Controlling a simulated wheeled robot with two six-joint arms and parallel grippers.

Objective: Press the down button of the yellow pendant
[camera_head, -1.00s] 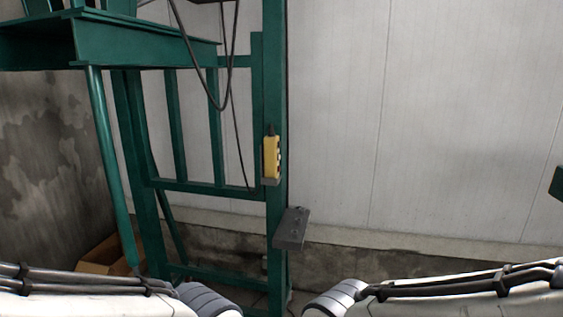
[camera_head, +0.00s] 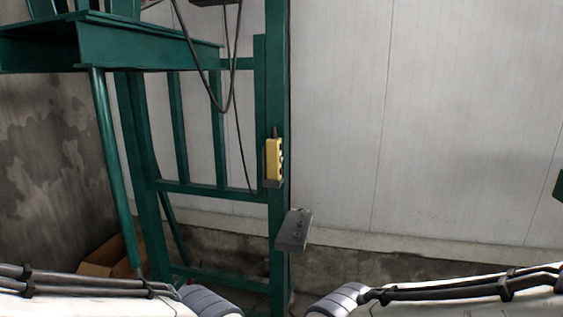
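The yellow pendant (camera_head: 273,160) hangs upright on a green post, right of the picture's middle left. It is a small yellow box with dark buttons on its right side, too small to tell apart. A dark holder is at its lower end. My two arms come in along the bottom edge, left and right. Neither gripper shows; both are out of the picture, and nothing of mine touches the pendant.
A grey box with buttons (camera_head: 294,230) sticks out from the green post (camera_head: 278,100) below the pendant. A green frame with a platform (camera_head: 130,45) fills the left. Dark cables (camera_head: 229,90) hang there. A cardboard box (camera_head: 105,256) stands low at left.

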